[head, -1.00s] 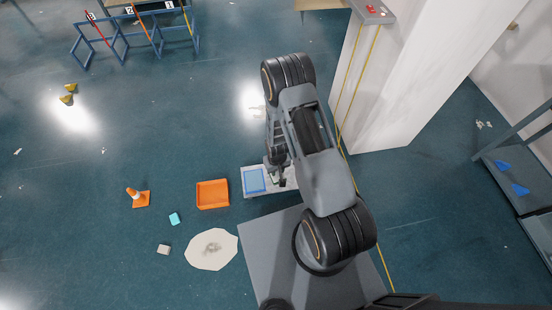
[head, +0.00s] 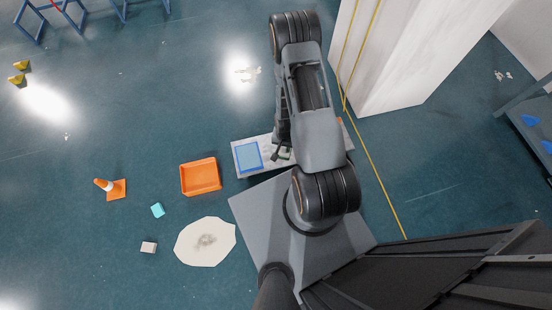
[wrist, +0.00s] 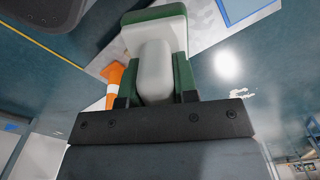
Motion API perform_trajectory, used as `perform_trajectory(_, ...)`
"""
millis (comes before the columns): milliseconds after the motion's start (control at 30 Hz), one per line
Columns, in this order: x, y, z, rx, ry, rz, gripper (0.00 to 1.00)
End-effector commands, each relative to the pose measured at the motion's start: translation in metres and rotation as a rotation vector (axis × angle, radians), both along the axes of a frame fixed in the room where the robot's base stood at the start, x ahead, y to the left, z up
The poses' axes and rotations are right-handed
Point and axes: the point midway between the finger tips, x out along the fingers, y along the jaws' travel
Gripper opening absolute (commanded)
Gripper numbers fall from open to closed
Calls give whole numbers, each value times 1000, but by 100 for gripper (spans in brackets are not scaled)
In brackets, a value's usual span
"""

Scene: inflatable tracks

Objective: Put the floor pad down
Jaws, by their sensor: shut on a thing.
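My gripper (head: 283,150) is shut on a green and pale pad with a grey rounded grip, which I take to be the floor pad (wrist: 158,25). In the wrist view the grip stands between the fingers. In the head view the gripper hangs over a pale board (head: 270,165), and my arm hides most of it and the pad. A blue-bordered light square (head: 248,156) lies on the board's left part, left of the gripper. I cannot tell whether the pad touches the board.
An orange tray (head: 200,177) lies left of the board. A white pillar (head: 400,60) stands at the right. Open floor lies left.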

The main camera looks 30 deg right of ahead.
Motion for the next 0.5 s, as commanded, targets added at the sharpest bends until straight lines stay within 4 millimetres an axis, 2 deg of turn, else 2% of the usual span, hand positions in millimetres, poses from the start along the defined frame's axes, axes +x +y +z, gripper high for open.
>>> perform_trajectory(33,-4,-3,-32,0,0,-43,5)
perform_trajectory(200,-15,-9,-69,0,1,-168,5)
perform_trajectory(333,-22,-13,-87,0,1,-236,5)
perform_trajectory(500,-24,-16,-99,-1,-1,-282,5)
